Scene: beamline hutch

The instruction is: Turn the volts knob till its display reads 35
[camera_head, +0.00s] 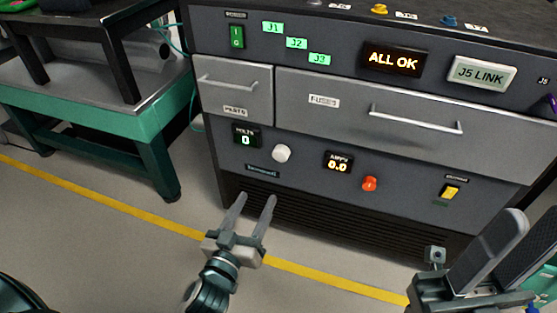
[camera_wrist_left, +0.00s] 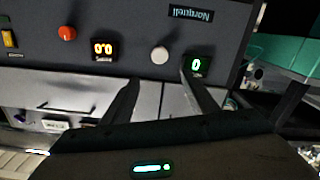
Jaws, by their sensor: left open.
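The volts knob (camera_head: 281,153) is a round pale knob on the dark cabinet's lower panel. The volts display (camera_head: 246,138) to its left reads 0. My left gripper (camera_head: 255,198) is open and empty, below the knob and apart from it in the head view. The wrist view is upside down; there the knob (camera_wrist_left: 160,55) appears between the lines of the two fingertips (camera_wrist_left: 159,78), beyond them, and the volts display (camera_wrist_left: 197,64) is partly behind one finger. My right gripper (camera_head: 535,215) is at the lower right, its fingers apart with nothing seen between them.
The amps display (camera_head: 338,162) reads 0.0, with an orange-red knob (camera_head: 369,184) beside it and a yellow switch (camera_head: 450,191) further right. Drawer handles (camera_head: 416,118) stick out above. A green bench (camera_head: 140,125) stands left. The floor before the cabinet is clear.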

